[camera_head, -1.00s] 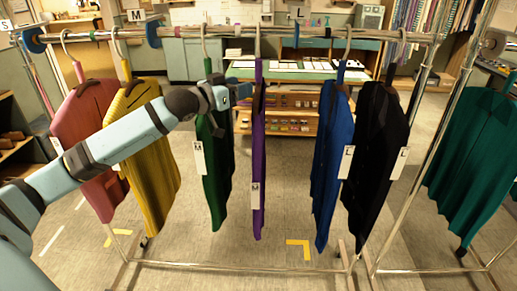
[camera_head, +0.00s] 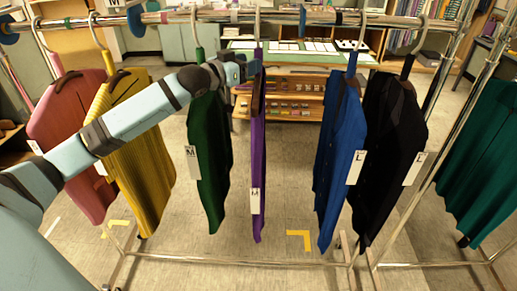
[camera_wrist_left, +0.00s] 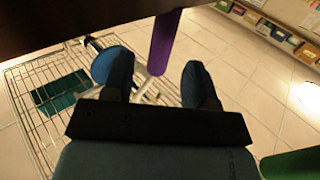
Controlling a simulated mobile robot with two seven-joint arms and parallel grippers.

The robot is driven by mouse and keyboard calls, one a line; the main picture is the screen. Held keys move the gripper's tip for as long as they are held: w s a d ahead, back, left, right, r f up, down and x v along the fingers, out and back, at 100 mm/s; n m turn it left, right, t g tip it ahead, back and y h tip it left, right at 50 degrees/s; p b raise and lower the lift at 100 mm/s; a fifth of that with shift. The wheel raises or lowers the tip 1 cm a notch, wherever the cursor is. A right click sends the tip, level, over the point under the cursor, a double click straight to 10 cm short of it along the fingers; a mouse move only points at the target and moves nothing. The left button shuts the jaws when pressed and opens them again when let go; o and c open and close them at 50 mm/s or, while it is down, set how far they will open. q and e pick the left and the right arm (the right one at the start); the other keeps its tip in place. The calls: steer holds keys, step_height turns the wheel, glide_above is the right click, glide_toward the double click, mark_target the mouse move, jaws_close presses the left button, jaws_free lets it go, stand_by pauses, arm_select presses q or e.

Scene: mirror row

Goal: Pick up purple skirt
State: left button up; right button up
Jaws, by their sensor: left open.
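The purple skirt (camera_head: 258,175) hangs edge-on as a narrow strip on the rail, with a white M tag low on it. Its hanger has a purple neck below a metal hook. My left gripper (camera_head: 248,68) is at the height of that neck, beside or just in front of it. In the left wrist view the two fingers (camera_wrist_left: 160,78) stand apart with nothing gripped. A purple piece (camera_wrist_left: 165,42) shows between and beyond their tips; I cannot tell if it is neck or cloth. My right gripper is out of view.
A green garment (camera_head: 210,165) hangs close left, behind my left arm. Yellow (camera_head: 130,150) and pink (camera_head: 72,140) garments hang further left. Blue (camera_head: 340,150) and black (camera_head: 388,150) ones hang right, past a gap. The metal rail (camera_head: 285,18) runs above.

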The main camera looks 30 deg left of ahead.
mark_target(258, 75)
arm_select(q)
steer(key=x, duration=0.1)
steer(key=p+x, duration=0.1)
steer(key=x, duration=0.1)
steer(key=shift+w+d+r, duration=0.1)
steer(key=shift+w+r, duration=0.15)
steer(key=shift+w, duration=0.05)
steer(key=shift+w+f, duration=0.1)
steer(key=shift+w, duration=0.2)
steer(key=shift+s, duration=0.1)
jaws_close()
